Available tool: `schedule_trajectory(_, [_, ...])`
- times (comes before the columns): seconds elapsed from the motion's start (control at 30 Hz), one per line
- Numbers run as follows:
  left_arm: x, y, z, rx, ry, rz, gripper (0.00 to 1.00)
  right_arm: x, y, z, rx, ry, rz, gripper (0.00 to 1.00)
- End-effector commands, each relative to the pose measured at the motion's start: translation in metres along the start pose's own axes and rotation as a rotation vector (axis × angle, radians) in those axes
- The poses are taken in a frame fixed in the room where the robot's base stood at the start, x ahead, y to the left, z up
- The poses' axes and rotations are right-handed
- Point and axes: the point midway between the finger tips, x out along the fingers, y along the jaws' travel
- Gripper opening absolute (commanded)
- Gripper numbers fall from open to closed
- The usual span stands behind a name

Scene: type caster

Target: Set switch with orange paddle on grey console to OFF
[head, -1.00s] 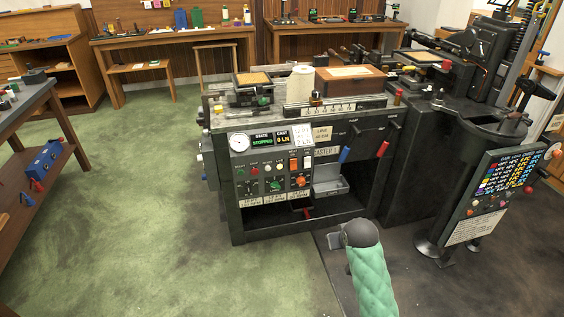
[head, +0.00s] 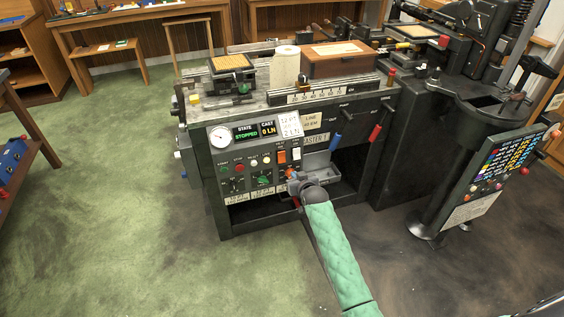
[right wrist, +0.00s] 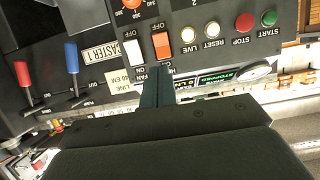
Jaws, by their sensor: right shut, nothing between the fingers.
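The orange paddle (head: 282,156) sits on the grey console (head: 216,160), just left of a white paddle (head: 296,154). In the right wrist view, turned upside down, the orange paddle (right wrist: 161,45) has an OFF label above it in the picture. Which way it is tipped I cannot tell. My right gripper (head: 294,180) is at the panel below the two paddles. In the right wrist view its shut, empty fingers (right wrist: 157,74) point at the ON end of the orange paddle, very close; contact is unclear. My left gripper is not in view.
Round buttons (right wrist: 212,29) sit beside the orange paddle, and an orange knob (right wrist: 130,4) lies beyond it. Blue (head: 335,142) and red (head: 375,132) levers stick out to the right. A grey tray (head: 318,163) is right of my gripper. Green floor is clear at left.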

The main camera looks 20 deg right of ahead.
Motion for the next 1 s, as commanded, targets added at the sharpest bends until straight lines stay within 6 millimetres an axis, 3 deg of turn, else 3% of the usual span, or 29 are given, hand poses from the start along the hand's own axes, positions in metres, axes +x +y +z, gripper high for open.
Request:
schedule_trajectory(0.53, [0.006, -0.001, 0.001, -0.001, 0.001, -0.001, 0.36, 0.008, 0.0, -0.004, -0.005, 0.011, 0.001, 0.0])
schedule_trajectory(1.0, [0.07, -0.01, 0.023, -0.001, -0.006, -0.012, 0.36, 0.078, 0.0, -0.006, -0.006, 0.01, 0.001, 0.0])
